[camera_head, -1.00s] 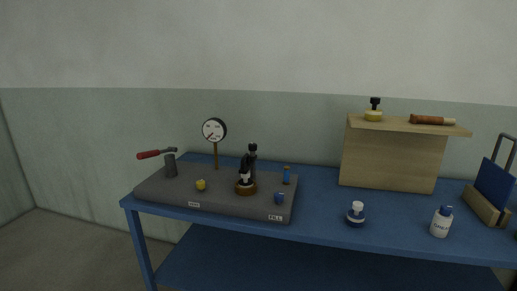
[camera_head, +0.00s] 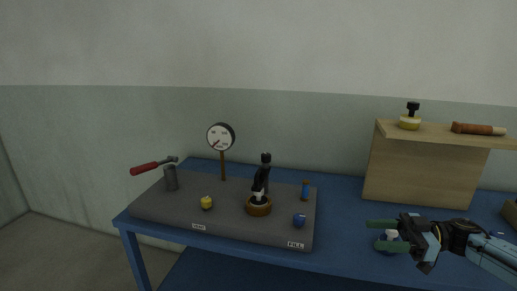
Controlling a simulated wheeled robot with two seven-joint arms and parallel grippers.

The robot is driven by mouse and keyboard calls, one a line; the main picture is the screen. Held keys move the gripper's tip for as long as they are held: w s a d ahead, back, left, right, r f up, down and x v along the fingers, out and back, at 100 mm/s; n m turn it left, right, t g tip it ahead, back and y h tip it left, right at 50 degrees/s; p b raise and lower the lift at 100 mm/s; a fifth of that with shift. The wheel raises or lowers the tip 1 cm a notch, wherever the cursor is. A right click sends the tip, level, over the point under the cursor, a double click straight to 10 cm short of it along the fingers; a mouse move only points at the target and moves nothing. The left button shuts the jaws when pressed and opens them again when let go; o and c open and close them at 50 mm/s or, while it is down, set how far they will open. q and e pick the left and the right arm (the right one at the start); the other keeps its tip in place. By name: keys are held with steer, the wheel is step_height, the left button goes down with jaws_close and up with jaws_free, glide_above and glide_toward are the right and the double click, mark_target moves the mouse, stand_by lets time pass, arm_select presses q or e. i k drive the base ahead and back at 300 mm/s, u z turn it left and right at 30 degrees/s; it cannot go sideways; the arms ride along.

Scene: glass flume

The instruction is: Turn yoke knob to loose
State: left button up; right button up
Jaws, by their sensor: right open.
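A black yoke (camera_head: 262,182) stands upright on the grey base plate (camera_head: 160,212), with a dark knob (camera_head: 266,157) at its top. A small white bottle sits inside the yoke on a round brown-and-brass seat (camera_head: 258,208). Whether the knob is tight or loose cannot be told. My left gripper is not in view.
On the plate are a dial gauge (camera_head: 221,138), a red-handled lever (camera_head: 146,168), a yellow knob (camera_head: 206,203), a blue knob (camera_head: 299,221) and a blue-capped part (camera_head: 305,190). A white-topped bottle (camera_head: 392,234) is partly hidden by my right gripper. A wooden shelf (camera_head: 420,172) stands at right.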

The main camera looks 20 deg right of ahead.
mark_target(266, 157)
steer(key=i, duration=1.4)
